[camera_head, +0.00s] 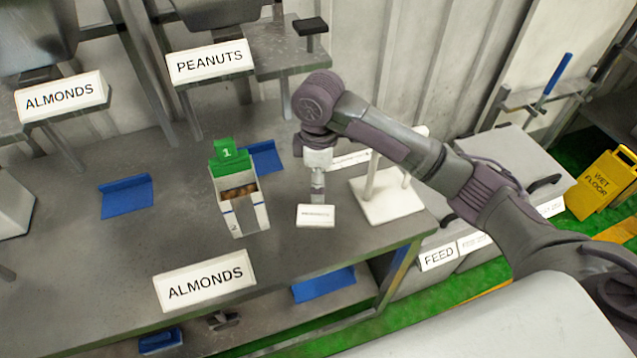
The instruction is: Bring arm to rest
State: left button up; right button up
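My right arm (385,140) reaches in from the right over the grey metal table (90,270), bent down at the wrist. Its gripper (317,196) points down just behind a small white label card (316,216); whether it touches the card or table is unclear. The fingers are small and seen edge-on, so I cannot tell if they are open or shut. No held thing shows. My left gripper is not in view.
A white box (241,212) of brown contents with a green "1" tag (230,154) stands left of the gripper. A white stand (385,205) is close on its right. Blue pieces (126,196) lie on the table. A yellow wet-floor sign (603,183) stands far right.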

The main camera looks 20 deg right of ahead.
dwell(0.3)
